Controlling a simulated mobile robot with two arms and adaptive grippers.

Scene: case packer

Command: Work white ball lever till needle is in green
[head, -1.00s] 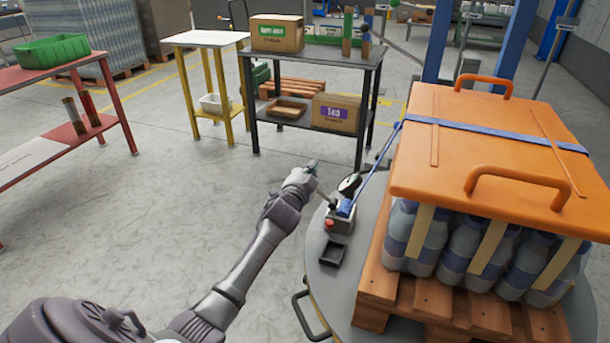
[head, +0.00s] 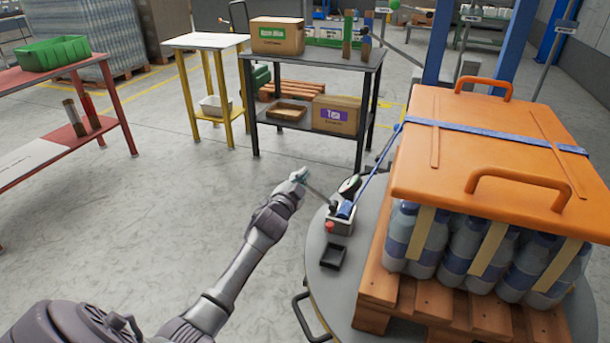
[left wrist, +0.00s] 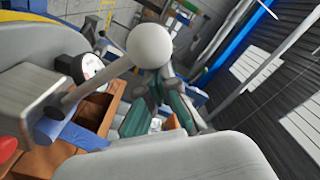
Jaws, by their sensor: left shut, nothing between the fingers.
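The white ball (left wrist: 149,46) on the lever's end shows large in the left wrist view. Its grey lever (left wrist: 88,91) runs down-left to a metal box (left wrist: 30,105). In the head view the lever (head: 318,194) leans up-left from the small box (head: 341,222) with a red button. My left gripper (head: 300,175) is at the lever's outer end, its fingers shut and empty. In the left wrist view the fingers (left wrist: 158,85) are right beside the ball; I cannot tell whether they touch. The round gauge (head: 350,186) stands behind the box; its white face (left wrist: 93,65) shows, but the needle is unreadable.
A blue strap (head: 376,170) runs from the box to the orange cover (head: 500,150) over bottles on a wooden pallet (head: 430,310). A black tray (head: 333,256) lies on the round grey platform (head: 322,285). Open floor lies left of the platform.

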